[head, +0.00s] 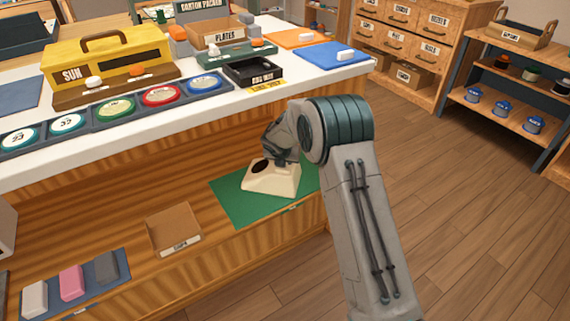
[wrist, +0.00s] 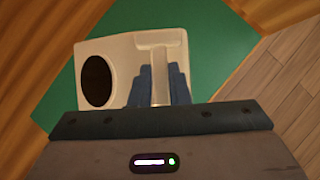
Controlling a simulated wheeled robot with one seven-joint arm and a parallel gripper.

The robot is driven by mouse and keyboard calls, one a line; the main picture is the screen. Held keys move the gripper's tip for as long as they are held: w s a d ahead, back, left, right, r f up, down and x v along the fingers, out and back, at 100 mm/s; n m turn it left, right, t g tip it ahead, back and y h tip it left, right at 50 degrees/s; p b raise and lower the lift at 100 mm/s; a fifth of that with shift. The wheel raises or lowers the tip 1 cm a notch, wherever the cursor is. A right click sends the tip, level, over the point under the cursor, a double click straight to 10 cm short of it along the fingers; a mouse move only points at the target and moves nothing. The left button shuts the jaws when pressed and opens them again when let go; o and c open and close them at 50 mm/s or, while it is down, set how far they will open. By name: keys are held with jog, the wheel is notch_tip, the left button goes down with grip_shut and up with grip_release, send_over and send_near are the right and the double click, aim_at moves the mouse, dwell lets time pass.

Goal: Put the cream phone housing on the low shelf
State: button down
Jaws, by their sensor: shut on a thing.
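The cream phone housing (head: 270,182) is at the green mat (head: 228,205) on the low shelf under the white counter. It looks upright; I cannot tell whether it rests on the mat or hangs just above it. My gripper (head: 279,156) reaches in from the right and is shut on the housing's top part. In the wrist view the housing (wrist: 122,48) shows its dark round opening at left, with the blue fingers (wrist: 158,86) around a raised cream part. The green mat (wrist: 222,62) lies behind it. The arm hides part of the mat's right side.
On the low shelf, a cardboard box (head: 173,229) and a blue mat (head: 118,270) with grey and pink blocks sit to the left. The white counter (head: 300,75) overhangs the shelf. Open wooden floor (head: 470,200) lies to the right.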

jog(key=shift+f, duration=0.15)
jog(key=c, duration=1.4)
grip_release()
jog(key=shift+o, duration=0.2)
jog(key=shift+r, duration=0.2)
jog(key=p+v, duration=0.3)
jog(key=v, duration=0.4)
jog(key=shift+s+r, duration=0.1)
jog(key=shift+r, duration=0.05)
